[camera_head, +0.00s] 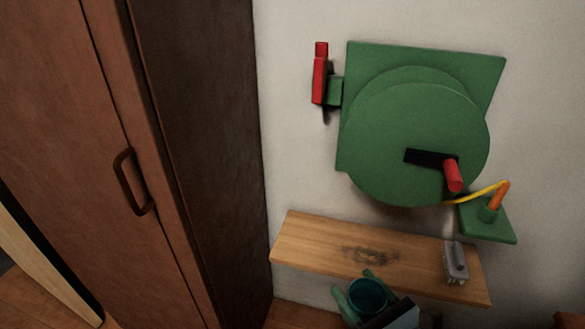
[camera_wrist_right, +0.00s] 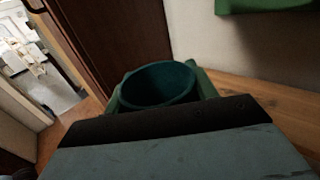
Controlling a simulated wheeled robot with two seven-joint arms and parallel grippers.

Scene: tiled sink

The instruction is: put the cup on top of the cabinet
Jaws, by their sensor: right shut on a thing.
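A dark teal cup (camera_head: 368,295) is at the bottom of the head view, in front of a wooden board. My right gripper (camera_head: 358,287) is shut on the cup, with a green finger on each side of it. The wrist view shows the cup's open rim (camera_wrist_right: 158,84) close up, between the fingers; its lower part is hidden by my gripper body. A tall brown cabinet (camera_head: 95,150) with a curved handle stands at the left; its top is out of view. My left gripper is not in view.
A wooden shelf (camera_head: 320,244) juts from the wall, with a small grey object (camera_head: 455,262) near its right end. A green wall-mounted device (camera_head: 415,130) with red handles is above it. Bare wall lies between cabinet and device.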

